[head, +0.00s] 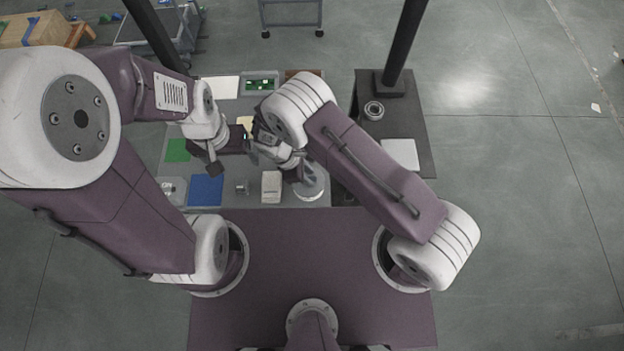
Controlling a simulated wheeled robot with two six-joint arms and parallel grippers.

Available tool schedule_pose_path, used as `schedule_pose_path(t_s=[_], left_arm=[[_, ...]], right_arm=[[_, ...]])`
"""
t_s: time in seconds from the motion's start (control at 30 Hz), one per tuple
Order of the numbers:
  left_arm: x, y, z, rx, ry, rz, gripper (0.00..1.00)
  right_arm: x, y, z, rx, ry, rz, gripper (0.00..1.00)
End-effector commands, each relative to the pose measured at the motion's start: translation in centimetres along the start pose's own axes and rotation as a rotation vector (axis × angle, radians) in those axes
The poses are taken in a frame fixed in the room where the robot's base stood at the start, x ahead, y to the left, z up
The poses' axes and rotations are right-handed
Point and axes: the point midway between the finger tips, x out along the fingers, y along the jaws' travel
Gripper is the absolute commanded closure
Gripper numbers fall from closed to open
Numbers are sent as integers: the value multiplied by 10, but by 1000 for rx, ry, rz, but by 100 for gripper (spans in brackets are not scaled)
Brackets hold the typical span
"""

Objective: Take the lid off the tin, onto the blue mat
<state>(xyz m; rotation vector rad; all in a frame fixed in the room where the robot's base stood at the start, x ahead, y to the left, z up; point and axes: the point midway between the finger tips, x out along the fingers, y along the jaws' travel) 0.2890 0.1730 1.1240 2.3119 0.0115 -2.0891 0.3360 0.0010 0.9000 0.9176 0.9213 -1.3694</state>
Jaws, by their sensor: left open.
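The blue mat (206,189) lies flat and bare near the front left of the grey table. A round, pale metallic object (312,190), which may be the tin, stands near the table's front right, partly hidden by my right arm. I cannot make out its lid. A small metal cylinder (242,188) stands right of the mat. My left gripper (226,154) is open above the table, behind and slightly right of the blue mat, and looks empty. My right gripper (266,152) is over the table's middle; its fingers are too small and overlapped to read.
A green mat (177,150) lies behind the blue one. A pale box (271,187) stands between the cylinder and round object. A white item (173,190) sits left of the blue mat. A dark side table (412,125) holds a ring (374,110) and white sheet (401,154).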

Motion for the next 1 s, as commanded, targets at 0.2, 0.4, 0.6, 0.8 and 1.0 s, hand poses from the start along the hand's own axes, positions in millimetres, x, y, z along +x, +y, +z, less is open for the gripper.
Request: schedule_pose_path(t_s=[0.2, 0.4, 0.6, 0.8, 1.0], left_arm=[[0, 0, 0, 0, 0, 0, 17], [0, 0, 0, 0, 0, 0, 17], [7, 0, 1, 0, 0, 0, 17], [19, 0, 2, 0, 0, 0, 17], [29, -1, 3, 0, 0, 0, 17]], right_arm=[[0, 0, 0, 0, 0, 0, 100], [-1, 0, 0, 0, 0, 0, 100], [-16, 1, 5, 2, 2, 2, 100], [-43, -16, 33, -1, 0, 1, 100], [-57, -52, 73, -1, 2, 2, 100]])
